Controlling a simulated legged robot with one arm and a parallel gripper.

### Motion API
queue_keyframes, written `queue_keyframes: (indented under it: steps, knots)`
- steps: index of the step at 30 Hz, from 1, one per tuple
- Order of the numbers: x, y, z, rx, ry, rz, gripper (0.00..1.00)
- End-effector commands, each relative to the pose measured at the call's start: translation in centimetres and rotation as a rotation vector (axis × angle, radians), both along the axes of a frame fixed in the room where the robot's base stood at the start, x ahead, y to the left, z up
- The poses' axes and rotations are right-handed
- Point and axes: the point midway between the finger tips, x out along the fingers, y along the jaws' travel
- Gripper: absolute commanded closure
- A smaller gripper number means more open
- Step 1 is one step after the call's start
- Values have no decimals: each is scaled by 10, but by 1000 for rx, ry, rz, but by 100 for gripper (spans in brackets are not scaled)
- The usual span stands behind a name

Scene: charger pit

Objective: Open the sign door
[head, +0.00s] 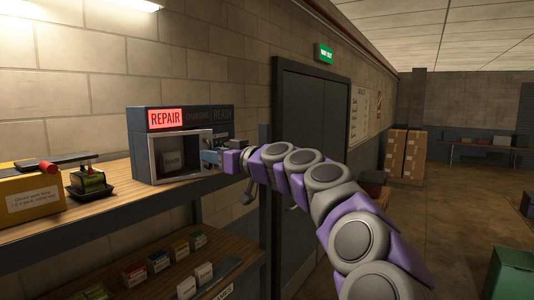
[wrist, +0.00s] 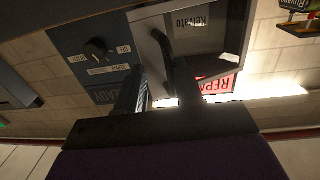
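The sign box (head: 190,118) stands on the wooden shelf with a red lit REPAIR panel (head: 165,118); CHARGING and READY are dim. Its door (head: 208,141) has a light grey frame around a dark window, with a pale block lettered Kelvato behind it. The door frame also shows in the wrist view (wrist: 233,48). My gripper (head: 213,157) is at the right side of this frame. The door looks closed, but I cannot be sure.
A knob (wrist: 95,52) sits on a blue panel beside the door. A yellow box (head: 32,200) and a small dark device (head: 90,182) stand on the shelf to the left. Small boxes (head: 165,262) lie on the lower shelf. A dark door (head: 312,115) is behind my arm.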

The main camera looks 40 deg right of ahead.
Motion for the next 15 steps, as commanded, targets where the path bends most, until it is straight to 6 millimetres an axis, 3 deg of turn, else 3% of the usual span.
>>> queue_keyframes:
  steps: [15]
  knots:
    - [31,-9,3,2,1,207,64]
